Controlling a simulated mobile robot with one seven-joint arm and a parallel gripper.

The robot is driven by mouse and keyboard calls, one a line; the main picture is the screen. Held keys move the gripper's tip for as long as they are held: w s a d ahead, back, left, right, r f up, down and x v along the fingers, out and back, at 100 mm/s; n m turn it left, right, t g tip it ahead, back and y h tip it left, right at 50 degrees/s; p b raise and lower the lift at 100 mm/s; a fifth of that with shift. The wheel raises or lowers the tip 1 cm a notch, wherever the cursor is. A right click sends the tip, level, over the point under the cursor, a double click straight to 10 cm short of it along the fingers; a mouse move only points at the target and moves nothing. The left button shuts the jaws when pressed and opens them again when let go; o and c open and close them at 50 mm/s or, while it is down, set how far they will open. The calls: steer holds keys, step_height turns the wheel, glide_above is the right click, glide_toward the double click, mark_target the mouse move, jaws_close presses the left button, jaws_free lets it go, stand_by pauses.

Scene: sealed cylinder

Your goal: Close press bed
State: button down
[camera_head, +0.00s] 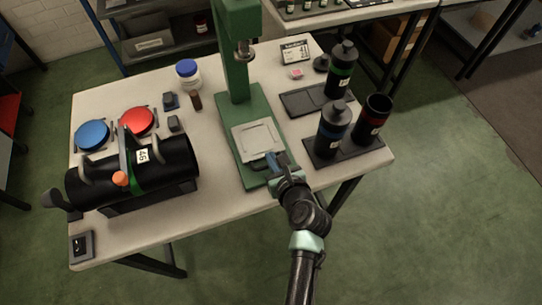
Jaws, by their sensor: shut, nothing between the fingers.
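The green press (238,50) stands upright at the middle of the table, its ram above the base. The press bed (258,140) is a pale square plate on the green base, with a dark handle-like part at its front edge, partly hidden by my gripper. My gripper (272,161) is at the front edge of the bed, shut and empty, with my arm reaching in from the lower right. It looks close to or touching the bed's front; I cannot tell which.
A black cylinder (162,165) with handles lies on its side at the left. Blue (92,135) and red (137,120) discs sit behind it. Black bottles (333,130) stand on dark trays at the right. The front table strip is clear.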

mark_target(258, 132)
steer(key=shift+w+a+f, duration=0.2)
steer(key=shift+w+f, duration=0.15)
steer(key=shift+w, duration=0.2)
steer(key=shift+w, duration=0.1)
steer(key=shift+w+a+r, duration=0.15)
steer(key=shift+w, duration=0.25)
steer(key=w, duration=0.1)
steer(key=w+a, duration=0.1)
steer(key=w, duration=0.2)
steer(key=shift+w+a+p, duration=0.2)
steer(key=shift+a+p, duration=0.05)
steer(key=shift+p, duration=0.1)
